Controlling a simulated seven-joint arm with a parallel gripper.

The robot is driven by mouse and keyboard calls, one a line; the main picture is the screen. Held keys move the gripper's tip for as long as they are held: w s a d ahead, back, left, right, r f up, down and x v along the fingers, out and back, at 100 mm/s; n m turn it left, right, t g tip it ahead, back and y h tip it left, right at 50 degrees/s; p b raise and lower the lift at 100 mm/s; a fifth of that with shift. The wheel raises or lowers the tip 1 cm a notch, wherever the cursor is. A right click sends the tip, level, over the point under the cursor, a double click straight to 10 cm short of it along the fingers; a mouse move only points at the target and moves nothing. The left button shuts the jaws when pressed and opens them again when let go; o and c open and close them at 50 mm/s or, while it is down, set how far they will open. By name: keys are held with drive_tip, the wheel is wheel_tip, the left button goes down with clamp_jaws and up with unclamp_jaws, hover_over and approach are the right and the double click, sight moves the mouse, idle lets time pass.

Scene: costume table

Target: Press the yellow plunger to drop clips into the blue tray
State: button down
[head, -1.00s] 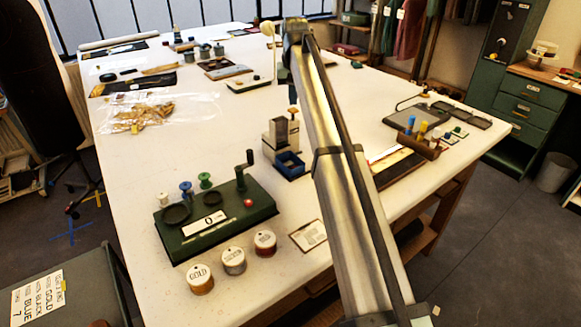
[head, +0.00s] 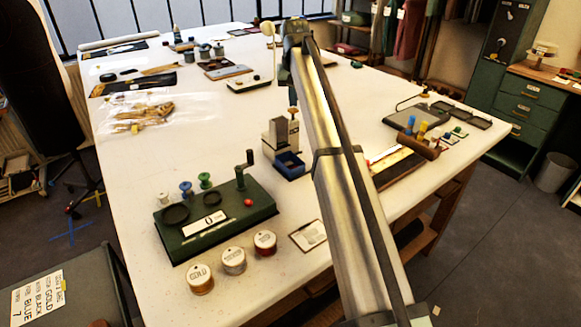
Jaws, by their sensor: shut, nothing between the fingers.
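A grey and white clip dispenser (head: 281,135) stands upright near the middle of the table. A small orange-brown knob (head: 293,111) shows at its top; I take it for the plunger, though its yellow is not clear. The blue tray (head: 289,162) sits at the dispenser's front foot; its contents are too small to tell. My arm reaches up from the bottom right, just right of the dispenser. My gripper (head: 292,93) shows only as a small dark shape, partly behind my arm, over the knob. It looks shut and empty; I cannot tell whether it touches the knob.
A green winder (head: 215,222) with spools and a crank stands front left, with labelled round tins (head: 233,260) before it. A card (head: 308,236) lies nearby. A wooden rack (head: 418,145) with blue and yellow spools is right of my arm.

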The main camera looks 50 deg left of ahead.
drive_tip(key=shift+d+x, duration=0.1)
drive_tip(key=shift+x, duration=0.55)
drive_tip(key=shift+d+x, duration=0.15)
drive_tip(key=shift+x, duration=0.5)
drive_tip(key=shift+s+r, duration=0.15)
drive_tip(key=shift+r, duration=0.05)
idle(0.4)
drive_tip(key=shift+a+v, duration=0.2)
drive_tip(key=shift+v, duration=1.1)
drive_tip(key=shift+r, duration=0.2)
idle(0.3)
drive_tip(key=shift+w+a+v, duration=0.1)
drive_tip(key=shift+a+v, duration=0.05)
drive_tip(key=shift+v, duration=0.8)
drive_tip(key=shift+w+a+v, duration=0.1)
drive_tip(key=shift+a+v, duration=0.05)
drive_tip(key=shift+v, duration=0.75)
drive_tip(key=shift+w+a+v, duration=0.1)
drive_tip(key=shift+a+v, duration=0.1)
drive_tip(key=shift+v, duration=0.75)
drive_tip(key=shift+w+r, duration=0.1)
drive_tip(key=shift+w, duration=0.05)
